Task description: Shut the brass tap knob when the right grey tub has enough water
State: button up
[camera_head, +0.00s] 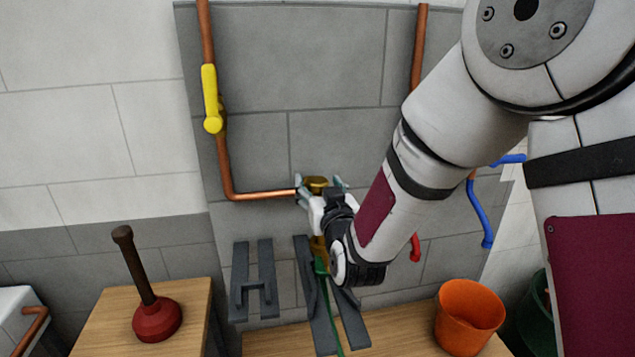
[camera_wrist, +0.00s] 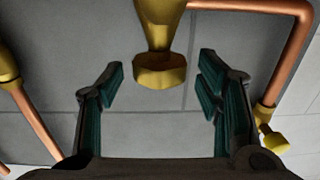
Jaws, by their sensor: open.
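The brass tap knob (camera_head: 316,182) shows at the end of a copper pipe, partly hidden by my gripper. In the wrist view the brass knob (camera_wrist: 160,71) hangs between the two fingers with a gap on each side. My gripper (camera_head: 321,190) is open with its fingers on either side of the knob; it also shows in the wrist view (camera_wrist: 161,78). I see no grey tub in either view, and no water level can be read. My arm hides part of the area below the tap.
A yellow valve handle (camera_head: 210,98) sits on the left copper pipe. A red plunger (camera_head: 157,319) stands on a wooden top at left, an orange bucket (camera_head: 468,318) at right. Grey slatted brackets (camera_head: 254,283) are below the tap. Blue handles (camera_head: 481,214) show behind my arm.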

jog(key=shift+x, duration=0.95)
jog(key=c, duration=1.2)
jog(key=shift+m+h, duration=0.4)
jog(key=shift+h, duration=0.2)
jog(key=m+h+p, duration=0.1)
jog(key=h, duration=0.1)
jog(key=m+h, duration=0.2)
jog(key=h, duration=0.1)
jog(key=shift+s+a+r+m+t+h+p, duration=0.1)
jog(key=shift+a+m+t+h+p, duration=0.05)
jog(key=shift+m+t+h+p, duration=0.2)
jog(key=m+g+h+p, duration=0.1)
jog(key=m+h, duration=0.1)
jog(key=h, duration=0.1)
jog(key=m+g+h+p, duration=0.1)
jog(key=m+h, duration=0.1)
jog(key=h, duration=0.2)
jog(key=shift+m, duration=0.35)
jog(key=shift+h, duration=0.35)
